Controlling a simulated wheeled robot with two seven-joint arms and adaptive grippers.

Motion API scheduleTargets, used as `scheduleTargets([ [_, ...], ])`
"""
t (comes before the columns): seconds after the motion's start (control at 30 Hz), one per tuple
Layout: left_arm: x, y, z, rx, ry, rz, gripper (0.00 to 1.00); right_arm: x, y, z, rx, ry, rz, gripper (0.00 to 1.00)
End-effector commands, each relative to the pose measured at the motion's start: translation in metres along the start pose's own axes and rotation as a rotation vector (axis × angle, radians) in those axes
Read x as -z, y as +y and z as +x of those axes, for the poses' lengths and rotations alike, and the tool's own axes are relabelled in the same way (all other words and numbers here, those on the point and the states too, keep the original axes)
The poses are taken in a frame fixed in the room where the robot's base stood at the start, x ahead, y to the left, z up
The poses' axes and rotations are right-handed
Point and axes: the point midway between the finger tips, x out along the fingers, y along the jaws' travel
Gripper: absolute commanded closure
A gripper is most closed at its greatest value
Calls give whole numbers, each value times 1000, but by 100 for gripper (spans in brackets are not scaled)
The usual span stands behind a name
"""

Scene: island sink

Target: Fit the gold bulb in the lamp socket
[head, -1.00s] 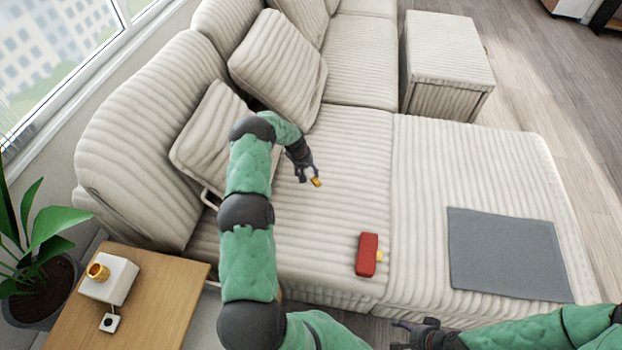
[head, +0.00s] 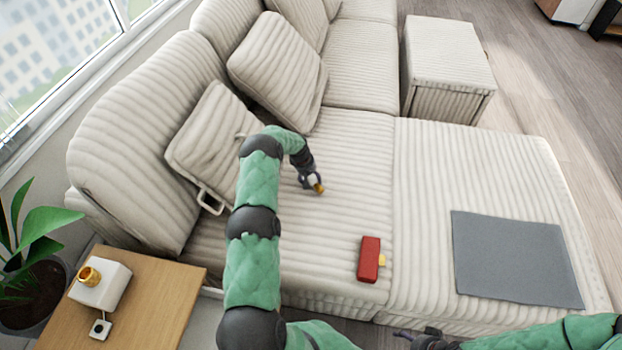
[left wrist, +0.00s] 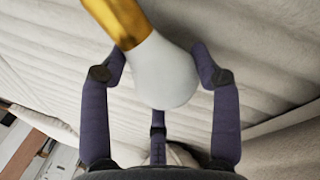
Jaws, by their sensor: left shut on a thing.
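My left gripper (head: 312,181) is shut on the gold bulb (head: 318,188) and holds it over the sofa seat. In the left wrist view the bulb (left wrist: 162,72) has a white glass globe between the fingers and a gold base pointing up and left, away from the palm. The lamp socket (head: 89,276) is a gold ring on a white block-shaped lamp base (head: 104,290), on the wooden side table at the lower left. The socket is well away from my left gripper. My right gripper (head: 408,337) is at the bottom edge, partly cut off.
A red box-like thing (head: 369,258) with a yellow part lies on the seat. A grey mat (head: 510,260) lies to its right. A small white switch box (head: 101,328) is on the side table (head: 160,310). A potted plant (head: 35,255) stands beside the table. Cushions lean on the backrest.

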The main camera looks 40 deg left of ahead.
Motion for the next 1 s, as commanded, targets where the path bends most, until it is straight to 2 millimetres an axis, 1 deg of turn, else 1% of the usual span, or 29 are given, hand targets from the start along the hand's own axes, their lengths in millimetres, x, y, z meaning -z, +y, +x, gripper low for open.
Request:
scheduleTargets([
  [0.1,-1,-1,4,1,-2,0,68,0,0,0,0,0,0,22],
  [0.13,-1,-1,3,1,-1,0,29,0,0,0,0,0,0,22],
  [0.2,-1,-1,3,1,-1,0,14,0,0,0,0,0,0,22],
  [0.53,0,-1,2,1,-1,0,14,0,0,0,0,0,0,22],
  [0.63,0,0,-3,0,0,0,14,0,0,-1,0,0,0,22],
  [0.77,0,1,-21,0,0,0,14,0,-3,-9,0,0,0,22],
  [1.0,0,1,-70,0,1,0,14,-1,-10,-29,0,0,0,22],
])
